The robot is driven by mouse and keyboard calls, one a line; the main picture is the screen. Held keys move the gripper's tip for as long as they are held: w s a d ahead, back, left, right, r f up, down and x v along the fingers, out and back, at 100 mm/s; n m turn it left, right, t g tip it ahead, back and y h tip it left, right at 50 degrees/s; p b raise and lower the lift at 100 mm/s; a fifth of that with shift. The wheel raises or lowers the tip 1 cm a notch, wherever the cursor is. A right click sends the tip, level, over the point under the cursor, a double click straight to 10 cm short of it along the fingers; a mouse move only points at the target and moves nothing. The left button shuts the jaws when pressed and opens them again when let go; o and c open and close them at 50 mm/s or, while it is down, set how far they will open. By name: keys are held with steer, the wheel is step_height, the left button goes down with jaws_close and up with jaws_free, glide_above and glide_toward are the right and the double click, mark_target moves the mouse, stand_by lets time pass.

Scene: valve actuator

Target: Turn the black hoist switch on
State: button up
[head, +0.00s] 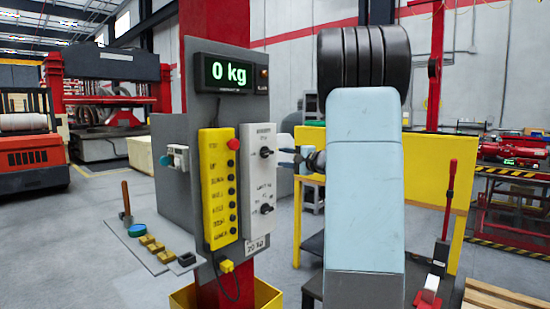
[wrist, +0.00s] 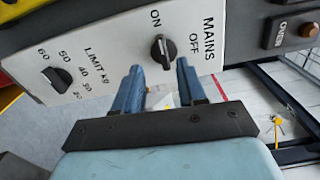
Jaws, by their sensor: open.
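The white switch panel (head: 254,176) carries two black rotary knobs. The upper knob (head: 266,152) shows in the wrist view (wrist: 163,52) by the labels MAINS, ON and OFF; its ridge runs nearly vertically there, and I cannot tell which end is the pointer. The lower knob (head: 266,209) appears in the wrist view (wrist: 58,80) with a LIMIT kg scale. My gripper (head: 283,158) is open and empty, just right of the upper knob in the head view. Its two blue fingertips (wrist: 158,67) stand apart just below the knob in the wrist view; contact is not clear.
A yellow button pendant (head: 218,188) with a red button hangs beside the white panel. Above is a green display (head: 230,74) reading 0 kg. A grey shelf (head: 160,262) holds brass weights at left. A yellow-framed stand (head: 425,185) lies behind my arm.

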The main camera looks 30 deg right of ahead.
steer(key=v, duration=0.6)
stand_by(0.4)
steer(key=s+a+f+n+g+y, duration=0.15)
steer(key=s+a+n+g, duration=0.35)
steer(key=a, duration=0.7)
steer(key=s+a+f+n+g+y, duration=0.15)
steer(key=s+a+g, duration=0.25)
steer(key=s+a, duration=0.55)
steer(key=s+a+f+n+g+h, duration=0.1)
steer(key=s+a+f+n+h, duration=0.2)
steer(key=s, duration=0.5)
steer(key=s+a+f+n+g+h, duration=0.1)
steer(key=s+a+f+n+h, duration=0.2)
steer(key=s+n+h, duration=0.2)
steer(key=s+h, duration=0.1)
steer(key=s, duration=0.2)
steer(key=shift+s+a, duration=0.2)
steer(key=shift+s, duration=0.15)
